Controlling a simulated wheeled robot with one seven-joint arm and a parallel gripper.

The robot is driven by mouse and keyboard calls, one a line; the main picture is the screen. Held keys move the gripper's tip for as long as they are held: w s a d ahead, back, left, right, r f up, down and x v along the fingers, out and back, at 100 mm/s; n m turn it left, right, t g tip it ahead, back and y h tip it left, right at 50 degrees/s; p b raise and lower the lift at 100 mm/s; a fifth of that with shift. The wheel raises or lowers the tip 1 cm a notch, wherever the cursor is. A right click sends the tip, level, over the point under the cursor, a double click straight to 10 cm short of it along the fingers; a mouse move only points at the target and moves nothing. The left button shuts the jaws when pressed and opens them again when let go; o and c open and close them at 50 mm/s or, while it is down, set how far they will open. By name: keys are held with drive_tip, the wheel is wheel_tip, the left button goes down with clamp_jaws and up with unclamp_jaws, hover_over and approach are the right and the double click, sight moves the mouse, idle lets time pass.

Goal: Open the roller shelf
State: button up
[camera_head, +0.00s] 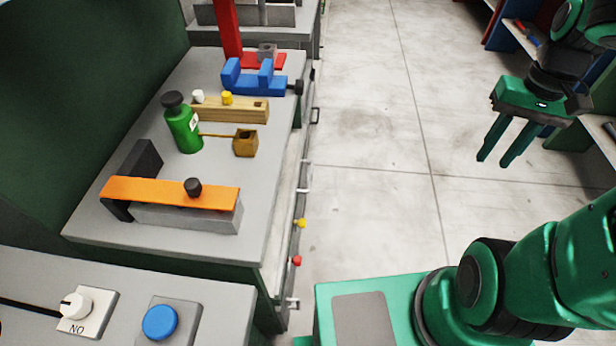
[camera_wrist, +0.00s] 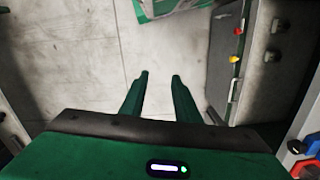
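I cannot tell for certain which part is the roller shelf. The grey workbench (camera_head: 262,215) on the left has a front with handles (camera_head: 303,190), a yellow knob (camera_head: 300,223) and a red knob (camera_head: 297,261). That front also shows at the right of the wrist view, with the yellow knob (camera_wrist: 234,59) and red knob (camera_wrist: 238,31). A shelf unit (camera_head: 520,36) with blue and red panels is partly in view at the upper right. My gripper (camera_head: 494,161) hangs over the floor, well right of the bench, fingers apart and empty. The wrist view shows its fingers (camera_wrist: 160,76) pointing at bare floor.
On the bench stand a green bottle (camera_head: 184,132), an orange bar on a grey block (camera_head: 160,191), a wooden block (camera_head: 230,110) and a blue vise (camera_head: 255,80). A blue button (camera_head: 160,322) and white knob switch (camera_head: 76,306) are lower left. The floor (camera_head: 375,130) between is clear.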

drive_tip(key=w+a+f+n+y, duration=0.2)
drive_tip(key=w+f, duration=0.5)
drive_tip(key=w, duration=0.3)
drive_tip(key=t+y, duration=0.3)
drive_tip(key=y, duration=1)
approach(310, 175)
drive_tip(key=x, duration=1)
drive_tip(key=shift+w+d+f, duration=0.1)
drive_tip(key=shift+f, duration=0.3)
clamp_jaws()
